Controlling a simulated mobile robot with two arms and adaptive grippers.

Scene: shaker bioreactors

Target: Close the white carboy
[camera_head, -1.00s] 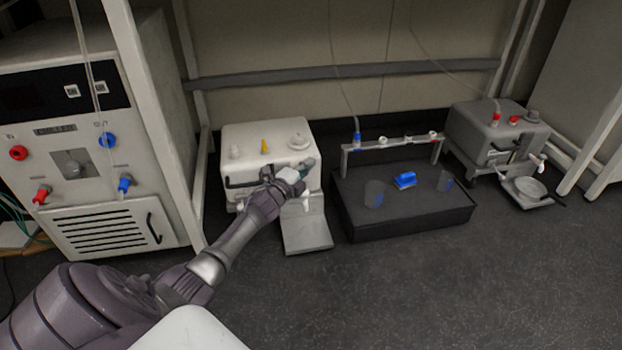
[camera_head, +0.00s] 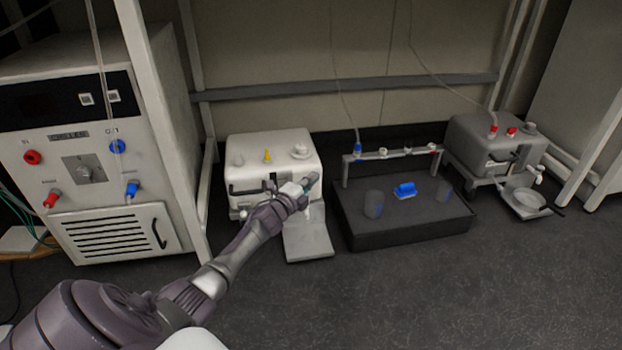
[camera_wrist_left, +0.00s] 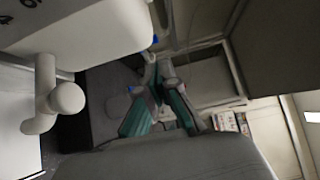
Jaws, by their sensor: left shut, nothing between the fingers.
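The white carboy (camera_head: 285,146) stands on the floor left of centre in the head view, with a white cap, a yellow fitting and another small port on top. In the left wrist view its white body (camera_wrist_left: 90,28) fills the upper left, and its white spigot (camera_wrist_left: 50,98) sticks out at the left. My left gripper (camera_head: 311,181) is at the carboy's front right edge in the head view and hides part of the front. In the wrist view its green-padded fingers (camera_wrist_left: 160,97) are shut and empty, to the right of the spigot and apart from it. My right gripper is not in view.
A white tray (camera_head: 307,243) lies below the carboy's front. A black platform (camera_head: 408,226) with cups and a blue item stands to its right. A grey carboy (camera_head: 485,142) is further right, a chiller (camera_head: 75,160) at left. The front floor is clear.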

